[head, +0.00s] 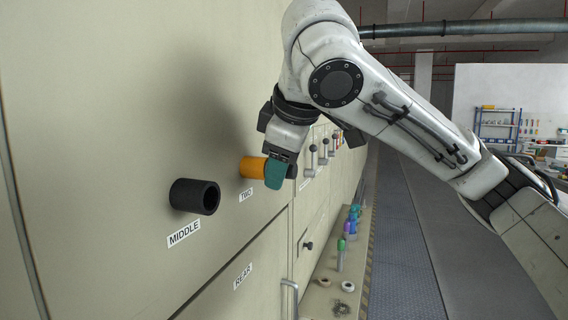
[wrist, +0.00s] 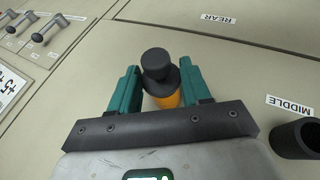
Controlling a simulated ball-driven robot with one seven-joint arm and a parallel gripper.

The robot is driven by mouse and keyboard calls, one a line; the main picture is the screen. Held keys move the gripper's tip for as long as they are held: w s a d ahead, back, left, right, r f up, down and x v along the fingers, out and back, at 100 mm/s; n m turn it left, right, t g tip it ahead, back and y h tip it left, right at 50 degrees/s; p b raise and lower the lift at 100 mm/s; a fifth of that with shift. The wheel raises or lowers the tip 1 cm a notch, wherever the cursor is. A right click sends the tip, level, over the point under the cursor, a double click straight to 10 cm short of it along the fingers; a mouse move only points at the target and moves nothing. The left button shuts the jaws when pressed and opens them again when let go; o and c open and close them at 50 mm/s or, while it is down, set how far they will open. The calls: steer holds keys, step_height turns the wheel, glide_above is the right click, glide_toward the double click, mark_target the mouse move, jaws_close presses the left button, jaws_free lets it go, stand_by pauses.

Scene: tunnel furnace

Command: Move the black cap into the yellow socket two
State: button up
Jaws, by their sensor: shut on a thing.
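The black cap (wrist: 155,58), with a round knob and a wider flange, sits between the two teal fingers of my gripper (wrist: 160,75) in the wrist view. My gripper is shut on it. The yellow socket two (wrist: 167,100) shows directly behind the cap, in line with it. In the head view the yellow socket (head: 252,167) sticks out of the panel above the TWO label, and my gripper (head: 277,173) is at its open end. A small dark part of the cap (head: 292,171) shows past the teal finger. How deep the cap sits in the socket is hidden.
A black socket (head: 195,196) labelled MIDDLE juts from the panel close to the left; it also shows in the wrist view (wrist: 297,139). Grey levers (head: 323,150) are farther along the panel. A ledge below holds coloured items (head: 350,224) and rings (head: 347,286). The aisle is clear.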

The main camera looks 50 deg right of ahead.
steer(key=shift+w, duration=0.1)
steer(key=shift+w+a, duration=0.1)
steer(key=shift+w, duration=0.2)
stand_by(0.3)
steer(key=o, duration=1.2)
steer(key=shift+c, duration=0.2)
steer(key=p+v, duration=0.5)
steer(key=v, duration=0.2)
